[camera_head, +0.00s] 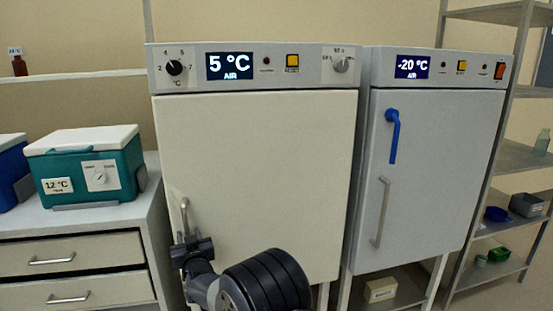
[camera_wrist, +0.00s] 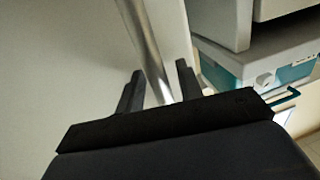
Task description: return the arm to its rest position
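My gripper (camera_head: 192,243) is at the lower end of the upright metal handle (camera_head: 185,216) on the left, cream-coloured cabinet door (camera_head: 255,170). In the wrist view my gripper's two dark fingers (camera_wrist: 160,88) stand apart, with the shiny handle (camera_wrist: 143,40) running between them. A narrow gap seems to show on each side of the handle, so the fingers look open around it. The door looks closed. My arm comes up from the bottom of the head view, in front of the cabinet.
A grey cabinet (camera_head: 440,150) showing -20 °C stands close on the right, with a blue lever (camera_head: 393,137). A teal cooler box (camera_head: 88,170) sits on the drawer counter (camera_head: 75,225) at left. Shelving (camera_head: 500,155) with small containers is at far right.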

